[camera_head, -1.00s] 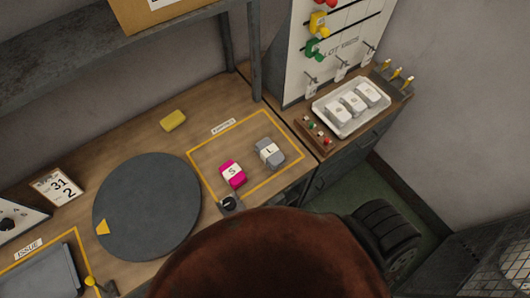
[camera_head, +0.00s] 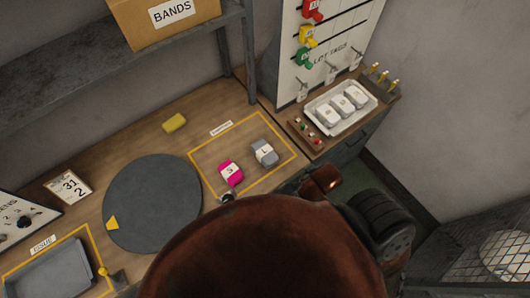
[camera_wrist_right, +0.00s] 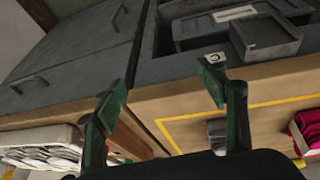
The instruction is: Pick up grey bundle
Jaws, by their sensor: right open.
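The grey bundle (camera_head: 264,153), with a white band marked L, lies inside the yellow-outlined area on the wooden bench in the head view. A magenta bundle (camera_head: 230,172) with a band marked S lies just left of it. In the right wrist view the grey bundle (camera_wrist_right: 217,131) shows at the lower right, partly cut by my gripper, with the magenta bundle (camera_wrist_right: 305,132) at the edge. My right gripper (camera_wrist_right: 165,90) is open and empty, in front of the bench edge and apart from the bundles. My left gripper is not in view.
A white tray (camera_head: 372,103) of white packs and a small rack of coloured pegs (camera_head: 313,134) stand right of the outlined area. A dark round turntable (camera_head: 150,205) is at left. A yellow block (camera_head: 174,123) lies behind. A shelf (camera_head: 120,55) overhangs the bench.

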